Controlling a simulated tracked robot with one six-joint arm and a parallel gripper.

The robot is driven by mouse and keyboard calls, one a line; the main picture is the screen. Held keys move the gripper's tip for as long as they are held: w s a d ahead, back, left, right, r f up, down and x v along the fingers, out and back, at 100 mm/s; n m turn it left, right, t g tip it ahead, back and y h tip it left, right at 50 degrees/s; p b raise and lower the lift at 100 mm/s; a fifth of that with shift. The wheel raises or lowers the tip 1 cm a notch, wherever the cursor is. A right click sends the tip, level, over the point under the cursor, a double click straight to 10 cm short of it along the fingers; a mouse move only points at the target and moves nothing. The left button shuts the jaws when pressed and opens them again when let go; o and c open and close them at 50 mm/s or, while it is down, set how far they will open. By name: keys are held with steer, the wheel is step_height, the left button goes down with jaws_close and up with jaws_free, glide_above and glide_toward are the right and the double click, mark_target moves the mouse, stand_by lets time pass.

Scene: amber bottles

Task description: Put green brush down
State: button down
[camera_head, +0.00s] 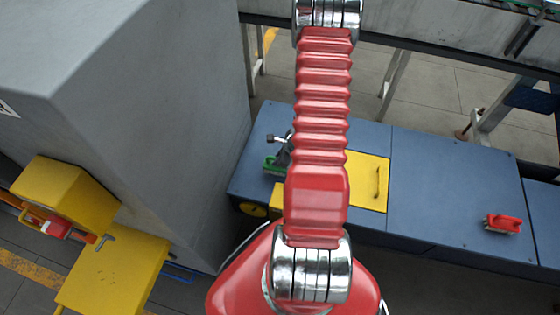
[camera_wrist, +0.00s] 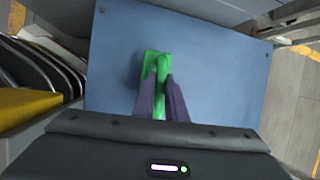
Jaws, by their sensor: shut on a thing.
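The green brush (camera_wrist: 157,66) is between the two fingers of my gripper (camera_wrist: 161,82) in the wrist view. The fingers are shut on its handle. The brush is over the blue-grey bench top (camera_wrist: 215,75); whether it touches the surface I cannot tell. In the head view a bit of the green brush (camera_head: 272,164) shows at the left end of the bench (camera_head: 450,180), beside my gripper (camera_head: 284,157). My red arm hides part of the gripper and of the bench there.
A yellow panel with a handle (camera_head: 370,182) is set in the bench right of my arm. A large grey cabinet (camera_head: 150,110) stands at the left, with a yellow box (camera_head: 66,192) beside it. The bench middle is clear.

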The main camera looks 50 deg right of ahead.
steer(key=shift+f, duration=1.3)
steer(key=c, duration=1.8)
jaws_free()
steer(key=shift+f, duration=0.1)
steer(key=v, duration=1.2)
steer(key=shift+s, duration=0.1)
